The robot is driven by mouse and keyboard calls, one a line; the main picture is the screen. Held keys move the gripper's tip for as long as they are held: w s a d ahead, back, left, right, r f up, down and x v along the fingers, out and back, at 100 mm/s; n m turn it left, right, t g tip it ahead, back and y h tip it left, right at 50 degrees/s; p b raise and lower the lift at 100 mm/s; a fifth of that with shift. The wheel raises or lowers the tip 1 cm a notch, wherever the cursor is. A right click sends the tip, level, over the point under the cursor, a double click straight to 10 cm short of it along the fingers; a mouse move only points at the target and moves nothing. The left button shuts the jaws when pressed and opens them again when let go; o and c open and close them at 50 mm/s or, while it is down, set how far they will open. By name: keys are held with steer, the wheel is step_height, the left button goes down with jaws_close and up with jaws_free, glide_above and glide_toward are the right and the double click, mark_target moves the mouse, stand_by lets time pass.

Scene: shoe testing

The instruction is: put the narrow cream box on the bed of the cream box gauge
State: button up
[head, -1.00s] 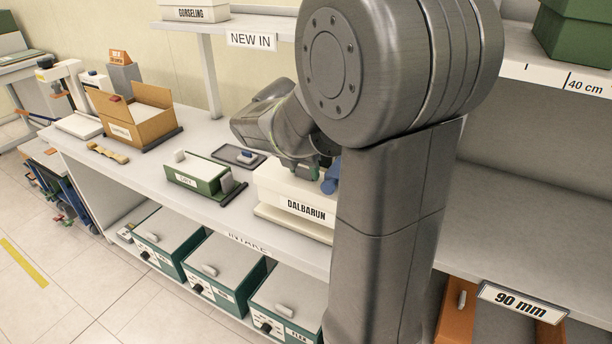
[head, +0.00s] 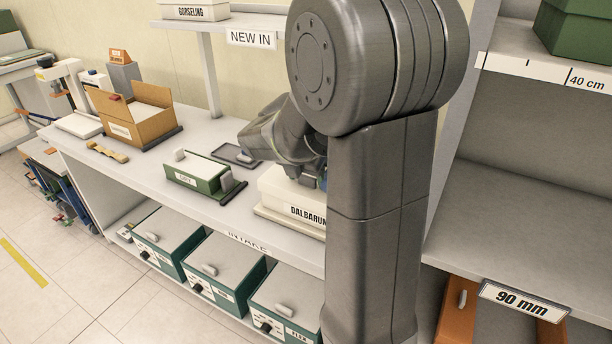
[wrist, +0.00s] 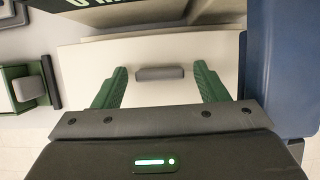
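A cream body labelled DALBARUN (head: 298,204) stands on a cream base at the right of the bench, partly hidden behind my arm. I cannot tell for sure whether it is the narrow cream box or part of the cream box gauge. In the wrist view, my gripper (wrist: 160,88) is open, its two green fingers apart over a cream surface (wrist: 220,58). A grey bar-shaped handle (wrist: 160,73) on that surface lies between the fingers, with a gap on both sides. My fingertips are hidden in the head view.
A blue part (wrist: 280,70) stands close on the right of my gripper. A green device (head: 200,175) with grey blocks and an open cardboard box (head: 140,120) stand farther left. The NEW IN shelf (head: 250,24) overhangs the bench behind.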

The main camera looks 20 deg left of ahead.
steer(key=p+v, duration=0.1)
steer(key=v, duration=1.1)
steer(key=shift+r+p, duration=0.2)
steer(key=shift+p, duration=0.1)
